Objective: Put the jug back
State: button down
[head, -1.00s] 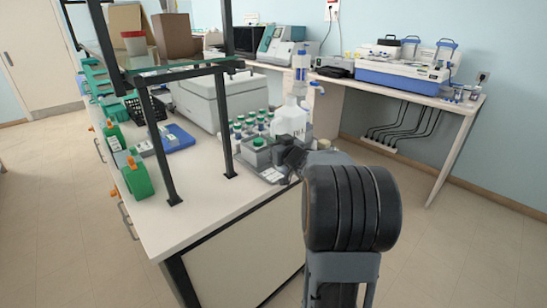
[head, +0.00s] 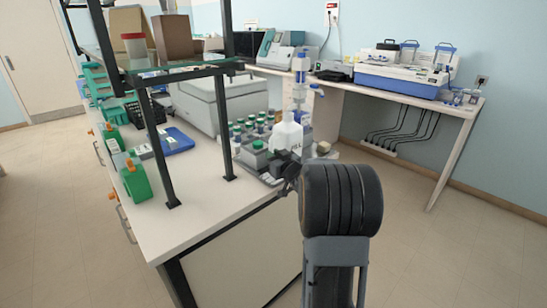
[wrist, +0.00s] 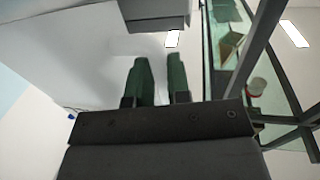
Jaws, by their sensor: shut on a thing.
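The jug (head: 288,136) is white with dark lettering and a narrower neck. It is upright at the near right corner of the bench in the head view. My gripper (head: 290,163) is shut on it from the near side, low on its body. My wrist and arm hide the exact grip and part of the jug's lower edge. I cannot tell whether its base touches the bench. In the wrist view my gripper's two green fingers (wrist: 161,65) stand close together before a large pale surface, which I cannot surely identify.
Several green-capped bottles (head: 249,129) stand left of the jug. A blue-topped dispenser (head: 301,88) rises behind it. A black-framed shelf post (head: 226,130) stands to the left. The bench top (head: 205,212) is clear in front.

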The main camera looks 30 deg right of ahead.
jog(key=shift+f, duration=0.1)
jog(key=c, duration=1.5)
grip_release()
jog(key=shift+f, duration=0.1)
jog(key=o, duration=0.4)
